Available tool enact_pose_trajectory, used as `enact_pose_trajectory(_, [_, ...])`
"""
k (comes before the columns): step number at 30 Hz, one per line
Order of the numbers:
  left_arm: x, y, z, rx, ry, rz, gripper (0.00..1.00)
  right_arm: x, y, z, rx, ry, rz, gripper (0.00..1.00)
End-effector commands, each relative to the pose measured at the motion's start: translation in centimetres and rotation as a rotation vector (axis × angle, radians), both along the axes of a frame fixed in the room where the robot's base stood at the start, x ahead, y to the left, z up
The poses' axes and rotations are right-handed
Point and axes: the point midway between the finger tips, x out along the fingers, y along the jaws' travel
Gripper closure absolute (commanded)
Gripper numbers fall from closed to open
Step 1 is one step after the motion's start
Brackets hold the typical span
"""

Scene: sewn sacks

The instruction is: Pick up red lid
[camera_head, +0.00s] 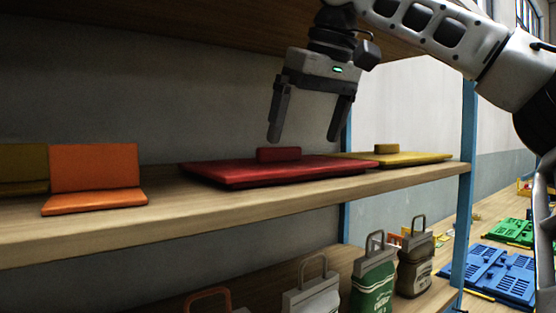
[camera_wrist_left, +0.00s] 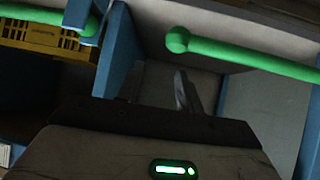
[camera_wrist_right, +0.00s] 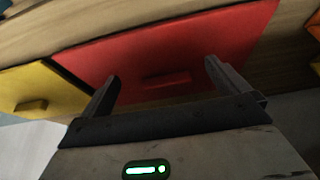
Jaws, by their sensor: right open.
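The red lid (camera_head: 270,171) lies flat on the wooden shelf, its raised handle block (camera_head: 278,155) upward. My right gripper (camera_head: 303,138) is open and empty above the lid, fingers pointing down on either side of the handle. The right wrist view shows the red lid (camera_wrist_right: 165,55) and its handle (camera_wrist_right: 166,79) between and beyond the fingers of the right gripper (camera_wrist_right: 160,82). My left gripper (camera_wrist_left: 187,92) shows only in the left wrist view; its fingers are close together with nothing visible between them.
A yellow lid (camera_head: 405,158) lies just right of the red one. An orange folded piece (camera_head: 95,180) stands to the left. A blue post (camera_head: 467,165) bounds the shelf at right. Bags, including a green one (camera_head: 373,285), stand below. Green bars (camera_wrist_left: 240,50) show near my left gripper.

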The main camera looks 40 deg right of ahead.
Motion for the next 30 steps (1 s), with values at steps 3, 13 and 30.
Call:
enact_pose_trajectory(3, [0.0, 0.1, 0.4, 0.002, 0.002, 0.002, 0.64, 1.7, -0.2, 0.1, -0.002, 0.002, -0.001, 0.00])
enact_pose_trajectory(13, [-0.2, 0.2, 1.0, 0.006, 0.008, 0.004, 0.64, 4.9, -0.5, 0.2, -0.002, 0.004, -0.001, 0.00])
enact_pose_trajectory(30, [-0.1, 0.4, 0.8, 0.008, 0.005, 0.007, 0.64, 6.7, -0.8, -2.8, 0.000, -0.001, 0.001, 0.11])
